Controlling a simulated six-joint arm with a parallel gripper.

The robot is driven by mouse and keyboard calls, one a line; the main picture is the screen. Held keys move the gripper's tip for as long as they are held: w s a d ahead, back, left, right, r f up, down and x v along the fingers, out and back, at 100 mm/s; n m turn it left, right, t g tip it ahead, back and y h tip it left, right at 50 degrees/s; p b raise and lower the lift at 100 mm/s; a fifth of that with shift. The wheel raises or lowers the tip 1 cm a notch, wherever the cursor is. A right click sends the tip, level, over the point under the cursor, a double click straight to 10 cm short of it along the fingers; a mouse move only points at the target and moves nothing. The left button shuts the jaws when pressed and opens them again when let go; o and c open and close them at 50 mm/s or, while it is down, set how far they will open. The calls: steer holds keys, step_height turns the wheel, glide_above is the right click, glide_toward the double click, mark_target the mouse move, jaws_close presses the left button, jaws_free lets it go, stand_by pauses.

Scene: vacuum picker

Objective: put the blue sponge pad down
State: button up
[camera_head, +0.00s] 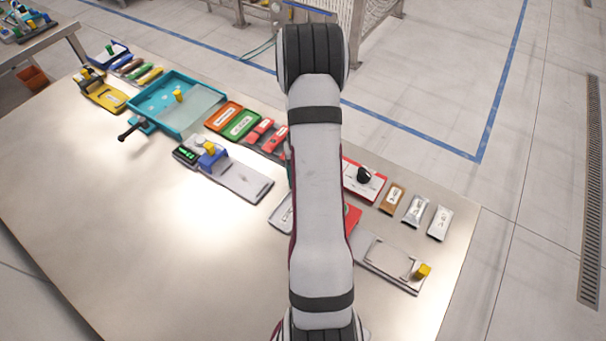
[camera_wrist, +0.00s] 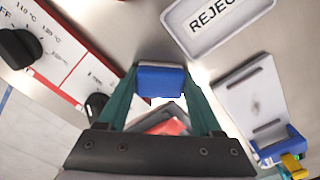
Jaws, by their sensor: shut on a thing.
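In the wrist view the blue sponge pad (camera_wrist: 161,80) is held between the fingertips of my gripper (camera_wrist: 161,78), with its blue face toward the camera. The green fingers close on its left and right sides. Bare metal table shows around the pad, and I cannot tell how high it is above the surface. In the head view my arm hides the gripper and the pad.
A tray marked REJECT (camera_wrist: 215,22) lies above right of the pad. A white panel with black knobs (camera_wrist: 50,55) is at left. A grey plate (camera_wrist: 252,98) is at right. A red item (camera_wrist: 168,126) shows between the fingers. The table's near side (camera_head: 150,250) is clear.

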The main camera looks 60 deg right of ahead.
steer(key=shift+f, duration=0.2)
steer(key=shift+f, duration=0.4)
steer(key=o, duration=1.2)
steer(key=shift+c, duration=0.2)
step_height(320, 180, up, 13)
steer(key=w+a+r+n, duration=0.1)
steer(key=a+r, duration=0.2)
steer(key=a, duration=0.3)
steer(key=w+a+r, duration=0.2)
steer(key=a+r, duration=0.1)
steer(key=a, duration=0.2)
steer(key=s+a+r+n+y, duration=0.1)
steer(key=s+a+r, duration=0.15)
steer(key=a, duration=0.65)
steer(key=s+a+r+n, duration=0.1)
steer(key=s+a+r, duration=0.15)
steer(key=a, duration=0.65)
steer(key=s+a+f, duration=0.1)
steer(key=s+a, duration=0.6)
steer(key=s, duration=0.1)
steer(key=shift+s+y, duration=0.4)
steer(key=shift+f, duration=0.1)
